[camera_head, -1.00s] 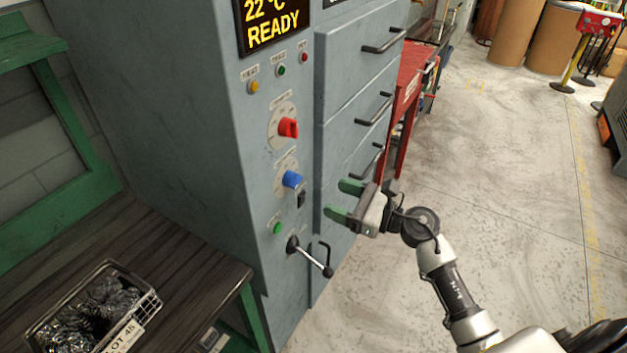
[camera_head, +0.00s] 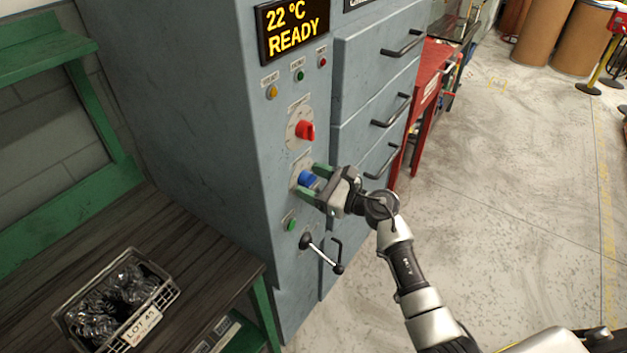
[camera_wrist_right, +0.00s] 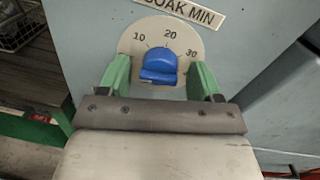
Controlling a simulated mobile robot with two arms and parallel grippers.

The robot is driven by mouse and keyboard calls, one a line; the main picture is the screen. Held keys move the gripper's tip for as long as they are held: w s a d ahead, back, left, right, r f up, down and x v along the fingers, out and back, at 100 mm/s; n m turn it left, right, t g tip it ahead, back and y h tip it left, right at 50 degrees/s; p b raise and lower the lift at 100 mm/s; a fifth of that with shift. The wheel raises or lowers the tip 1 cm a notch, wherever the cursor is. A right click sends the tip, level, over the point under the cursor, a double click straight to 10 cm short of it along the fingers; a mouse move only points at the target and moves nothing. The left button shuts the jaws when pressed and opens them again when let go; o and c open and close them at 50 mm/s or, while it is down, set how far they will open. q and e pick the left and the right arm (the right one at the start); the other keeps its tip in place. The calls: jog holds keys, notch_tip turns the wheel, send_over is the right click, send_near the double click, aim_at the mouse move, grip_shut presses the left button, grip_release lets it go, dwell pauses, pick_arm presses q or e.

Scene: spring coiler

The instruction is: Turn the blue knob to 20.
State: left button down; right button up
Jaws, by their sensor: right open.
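The blue knob (camera_head: 308,179) sits on the grey cabinet's front, below a red knob. In the right wrist view the blue knob (camera_wrist_right: 158,67) is on a round dial plate (camera_wrist_right: 150,33) marked 10, 20 and 30 under a "SOAK MIN" label. Which mark the knob points to I cannot tell surely. My right gripper (camera_head: 314,188) is open, its green fingers on either side of the knob. In the wrist view, gaps show between the fingers (camera_wrist_right: 160,78) and the knob. My left gripper is not in view.
The red knob (camera_head: 305,131) is just above. A green button (camera_head: 291,224) and a black-handled lever (camera_head: 322,253) are below. Drawer handles (camera_head: 391,109) stick out on the right. A wire basket (camera_head: 122,300) stands on the bench at left. The display (camera_head: 292,28) reads 22 °C READY.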

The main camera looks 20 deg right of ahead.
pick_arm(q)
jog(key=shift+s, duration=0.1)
pick_arm(e)
jog(key=c, duration=0.9)
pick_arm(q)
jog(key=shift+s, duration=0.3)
pick_arm(e)
jog(key=shift+m, duration=0.3)
jog(key=m+p, duration=0.1)
jog(key=m, duration=0.3)
jog(key=shift+m, duration=0.4)
jog(key=m+p, duration=0.1)
jog(key=m, duration=0.3)
jog(key=shift+m+t, duration=0.3)
jog(key=shift+t, duration=0.1)
jog(key=m+p, duration=0.2)
jog(key=m, duration=0.3)
jog(key=shift+s+m+p, duration=0.1)
jog(key=shift+m+p, duration=0.2)
jog(key=shift+m, duration=0.1)
pick_arm(q)
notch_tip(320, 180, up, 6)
jog(key=p, duration=0.1)
jog(key=shift+p, duration=0.35)
pick_arm(e)
jog(key=shift+a+m+t+h, duration=0.1)
jog(key=shift+m+t+h, duration=0.25)
jog(key=shift+m, duration=2.05)
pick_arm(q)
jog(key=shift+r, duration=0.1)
